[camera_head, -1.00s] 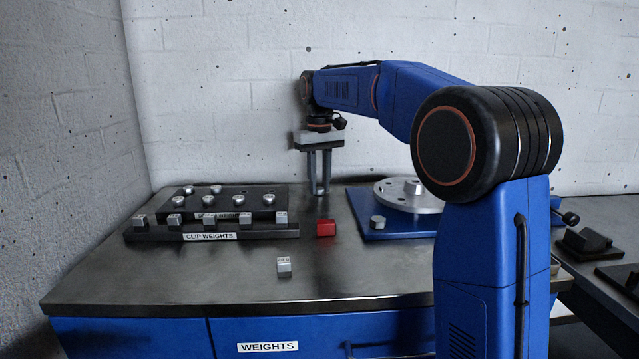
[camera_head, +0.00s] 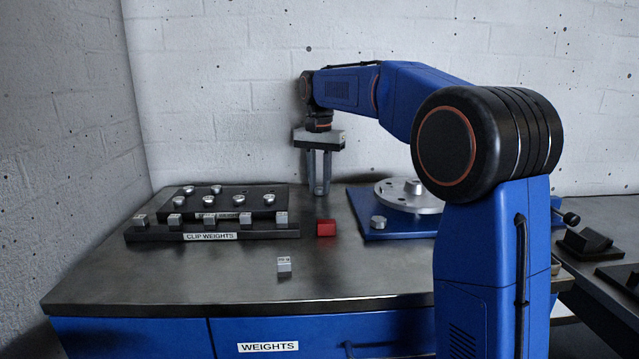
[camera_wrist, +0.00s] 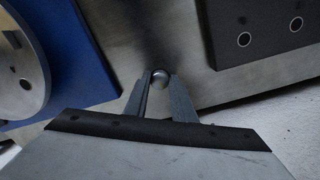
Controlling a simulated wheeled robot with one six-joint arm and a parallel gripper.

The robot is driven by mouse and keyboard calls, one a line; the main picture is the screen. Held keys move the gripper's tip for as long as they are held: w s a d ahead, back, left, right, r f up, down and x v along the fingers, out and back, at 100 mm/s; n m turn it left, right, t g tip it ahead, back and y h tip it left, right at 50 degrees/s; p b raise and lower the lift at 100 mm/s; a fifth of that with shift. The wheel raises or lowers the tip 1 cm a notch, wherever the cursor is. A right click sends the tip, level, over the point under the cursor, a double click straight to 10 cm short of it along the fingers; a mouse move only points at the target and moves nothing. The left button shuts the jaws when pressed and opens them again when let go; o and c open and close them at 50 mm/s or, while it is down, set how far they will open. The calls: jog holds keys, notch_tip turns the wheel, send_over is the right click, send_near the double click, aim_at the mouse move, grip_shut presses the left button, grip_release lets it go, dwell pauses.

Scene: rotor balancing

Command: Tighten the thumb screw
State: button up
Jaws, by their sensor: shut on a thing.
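My gripper (camera_head: 318,192) points down at the back of the bench, between the dark weight racks and the blue plate. In the wrist view its fingertips are shut on a small round silver piece (camera_wrist: 160,77). It looks like a screw head, but I cannot tell whether it is the thumb screw, or whether it touches the bench. A grey knob (camera_head: 378,222) stands on the front left corner of the blue plate (camera_head: 400,236), apart from my gripper. A silver rotor disc (camera_head: 408,198) sits on that plate, partly hidden by my arm.
A clip-weights rack (camera_head: 260,233) and a rack of round silver weights stand at left. A loose metal weight (camera_head: 284,265) lies nearer. The front of the bench is mostly clear. The wall is close behind.

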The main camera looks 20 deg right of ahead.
aim_at(319, 189)
jog(key=shift+m, duration=0.6)
jog(key=o, duration=1.1)
jog(key=shift+c, duration=0.2)
notch_tip(319, 189, up, 17)
jog(key=shift+r, duration=0.2)
